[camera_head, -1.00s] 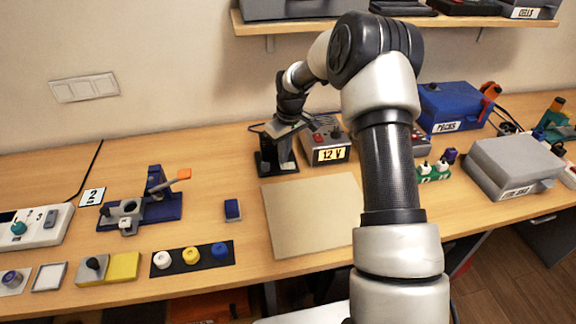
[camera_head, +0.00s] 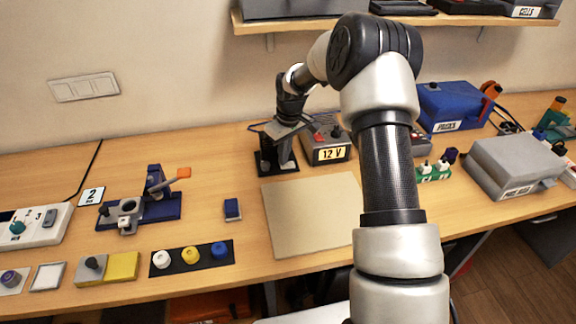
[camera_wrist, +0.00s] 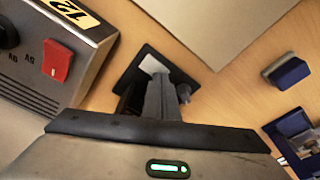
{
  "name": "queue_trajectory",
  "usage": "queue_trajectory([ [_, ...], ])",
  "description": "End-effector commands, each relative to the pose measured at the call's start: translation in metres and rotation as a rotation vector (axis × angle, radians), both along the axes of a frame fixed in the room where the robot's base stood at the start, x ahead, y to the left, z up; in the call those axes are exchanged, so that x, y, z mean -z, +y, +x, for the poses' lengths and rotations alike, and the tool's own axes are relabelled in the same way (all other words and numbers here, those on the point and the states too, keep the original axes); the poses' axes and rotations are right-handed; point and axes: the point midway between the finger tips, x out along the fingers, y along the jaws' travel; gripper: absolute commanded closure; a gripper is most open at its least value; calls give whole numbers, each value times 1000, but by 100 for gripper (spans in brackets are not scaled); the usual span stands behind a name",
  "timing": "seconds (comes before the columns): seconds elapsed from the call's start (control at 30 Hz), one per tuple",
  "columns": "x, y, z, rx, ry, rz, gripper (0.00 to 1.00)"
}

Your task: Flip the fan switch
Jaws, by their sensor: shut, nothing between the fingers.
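My gripper (camera_wrist: 160,88) is shut and empty, pointing down over a small dark square base (camera_wrist: 193,84) with a light patch on it. A small grey knob-like part (camera_wrist: 184,92) shows beside the fingers. In the head view my gripper (camera_head: 283,150) stands over the same dark base (camera_head: 263,167), left of the 12 V box. I cannot tell whether the fingers touch the part on the base, as they hide much of it. No fan or lettering that marks a fan switch can be made out.
The grey 12 V box (camera_head: 333,154) with a red switch (camera_wrist: 57,61) stands close beside my gripper. A bare beige mat (camera_head: 312,215) lies in front. A blue block (camera_head: 232,210) and a blue fixture (camera_head: 160,207) are to the left. Open wood lies between them.

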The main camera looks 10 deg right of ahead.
Motion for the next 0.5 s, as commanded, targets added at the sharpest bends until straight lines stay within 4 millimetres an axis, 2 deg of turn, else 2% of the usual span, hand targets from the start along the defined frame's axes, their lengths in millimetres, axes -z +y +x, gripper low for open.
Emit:
queue_trajectory([
  [0.33, 6, 0, 0, 0, 1, 0, 100],
  [0.5, 2, 0, 0, 0, 1, 0, 100],
])
